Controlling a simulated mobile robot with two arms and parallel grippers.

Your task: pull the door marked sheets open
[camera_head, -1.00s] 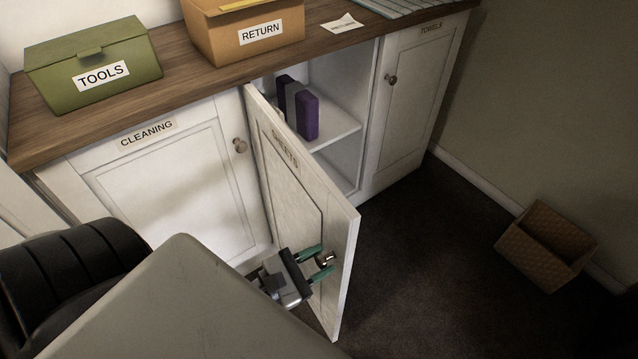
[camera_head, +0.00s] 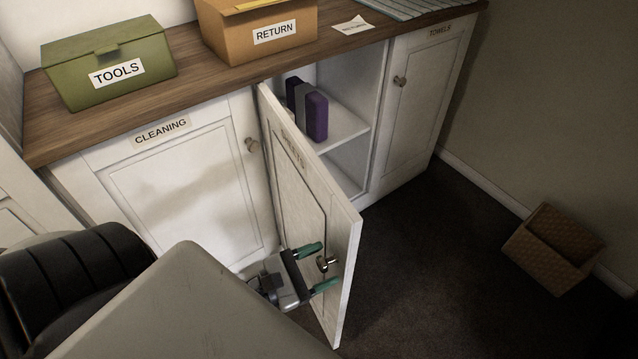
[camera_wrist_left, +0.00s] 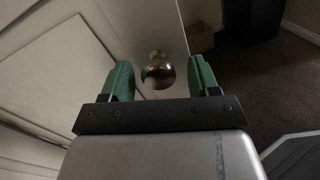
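The door marked SHEETS (camera_head: 310,205) is white and panelled. It stands swung wide open, out from the cabinet, hinged on its left side beside the cleaning door. Its round metal knob (camera_head: 326,264) is near the free edge and also shows in the left wrist view (camera_wrist_left: 158,74). My left gripper (camera_head: 329,265) is open at the knob, with one green finger on each side. In the left wrist view, gaps show between the knob and both fingers. My right gripper is in neither view.
The opened compartment shows a shelf (camera_head: 345,130) with purple and grey upright items (camera_head: 315,115). The cleaning door (camera_head: 185,190) and towels door (camera_head: 420,95) are shut. A wicker basket (camera_head: 552,248) stands on the floor at right. The dark floor right of the door is clear.

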